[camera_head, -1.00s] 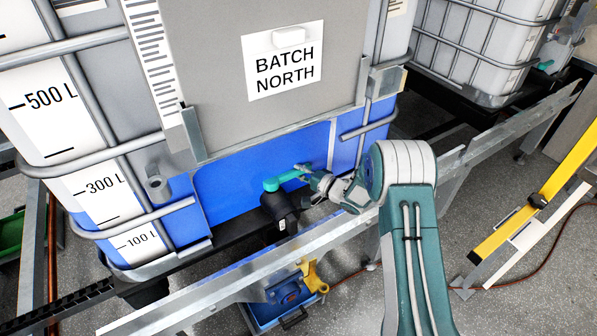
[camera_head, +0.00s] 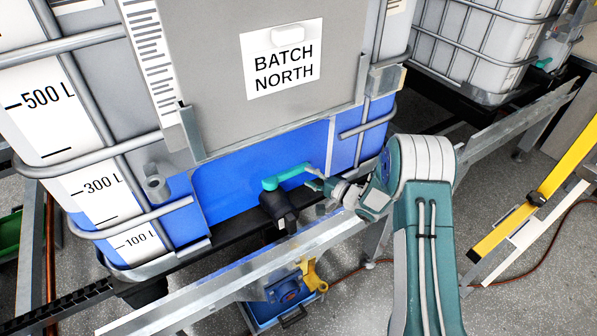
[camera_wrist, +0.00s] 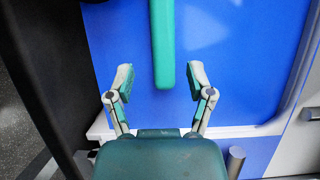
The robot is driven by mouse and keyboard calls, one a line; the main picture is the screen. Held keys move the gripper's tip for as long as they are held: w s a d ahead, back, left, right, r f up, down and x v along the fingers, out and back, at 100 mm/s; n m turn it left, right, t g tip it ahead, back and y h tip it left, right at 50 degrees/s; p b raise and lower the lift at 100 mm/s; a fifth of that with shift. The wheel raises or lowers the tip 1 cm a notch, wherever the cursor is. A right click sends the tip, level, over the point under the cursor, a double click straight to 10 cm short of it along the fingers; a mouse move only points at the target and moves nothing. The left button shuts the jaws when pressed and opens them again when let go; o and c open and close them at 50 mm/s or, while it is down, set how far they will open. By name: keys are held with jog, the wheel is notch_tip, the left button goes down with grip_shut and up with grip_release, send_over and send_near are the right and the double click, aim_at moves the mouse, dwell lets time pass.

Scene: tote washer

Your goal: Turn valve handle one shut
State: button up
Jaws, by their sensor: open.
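A teal valve handle (camera_head: 286,178) sits on a black outlet valve (camera_head: 278,208) at the base of the tank labelled BATCH NORTH. The handle points to the right in the head view. My gripper (camera_head: 318,180) is open at the right end of the handle, with one finger on each side in the wrist view (camera_wrist: 157,82). I see gaps between the handle and both fingers.
A metal rail (camera_head: 250,268) runs in front of the valve, beneath my arm. A blue tray (camera_head: 285,308) with a yellow item sits below it. A second caged tank (camera_head: 480,45) stands at the back right. A yellow bar (camera_head: 530,205) is at the right.

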jog(key=v, duration=0.7)
jog(key=shift+a+f, duration=0.1)
